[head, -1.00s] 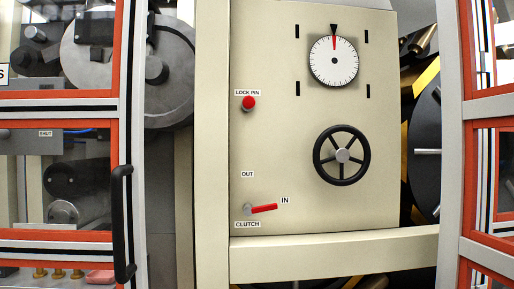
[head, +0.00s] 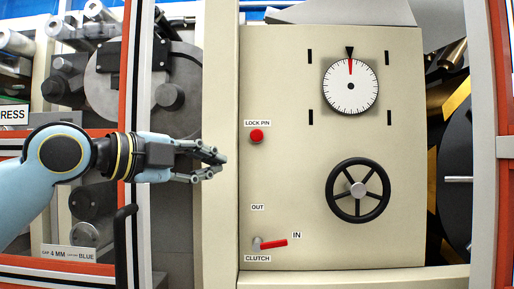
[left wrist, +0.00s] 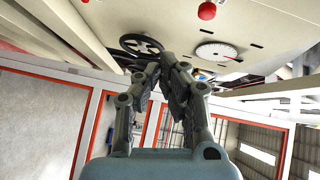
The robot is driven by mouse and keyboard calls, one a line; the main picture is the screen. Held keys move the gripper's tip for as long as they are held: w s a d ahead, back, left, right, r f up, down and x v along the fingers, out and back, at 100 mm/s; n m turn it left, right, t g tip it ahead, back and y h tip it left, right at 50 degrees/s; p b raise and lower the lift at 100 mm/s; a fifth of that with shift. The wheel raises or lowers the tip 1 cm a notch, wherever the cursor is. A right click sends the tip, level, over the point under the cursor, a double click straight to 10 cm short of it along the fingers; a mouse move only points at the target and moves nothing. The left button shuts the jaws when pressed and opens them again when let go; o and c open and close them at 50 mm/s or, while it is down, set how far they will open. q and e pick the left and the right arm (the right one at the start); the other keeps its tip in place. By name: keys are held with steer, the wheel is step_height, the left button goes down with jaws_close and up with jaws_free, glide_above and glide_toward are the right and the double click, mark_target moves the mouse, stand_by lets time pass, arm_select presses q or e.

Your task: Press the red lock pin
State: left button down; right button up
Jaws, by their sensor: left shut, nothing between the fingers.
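The red lock pin (head: 257,136) is a round red knob on the cream panel (head: 300,180), under the label "LOCK PIN". It also shows at the top of the left wrist view (left wrist: 207,10). My left gripper (head: 222,165) comes in from the left in the head view. Its fingers are shut and empty, and they point right. In the head view the fingertips are left of the lock pin and a little lower, apart from it. My right gripper is in neither view.
The panel also carries a dial (head: 350,86), a black handwheel (head: 358,190) and a red clutch lever (head: 273,243) pointing toward "IN". An orange-edged door frame with a black handle (head: 122,250) stands at the left. Rollers (head: 172,97) sit behind my left arm.

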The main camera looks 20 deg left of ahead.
mark_target(253, 137)
arm_select(q)
step_height(253, 137, up, 5)
steer(key=shift+w+r+m+t+h, duration=0.1)
steer(key=shift+m+t+h, duration=0.4)
steer(key=shift+m, duration=0.7)
steer(key=shift+w, duration=0.1)
steer(key=p+x, duration=0.1)
steer(key=x, duration=0.3)
steer(key=a+p+x, duration=0.1)
steer(key=p+x, duration=0.1)
steer(key=x, duration=0.2)
steer(key=w+a+p+x, duration=0.1)
steer(key=p+x, duration=0.1)
steer(key=x, duration=0.2)
steer(key=shift+w+d, duration=0.1)
steer(key=shift+w, duration=0.35)
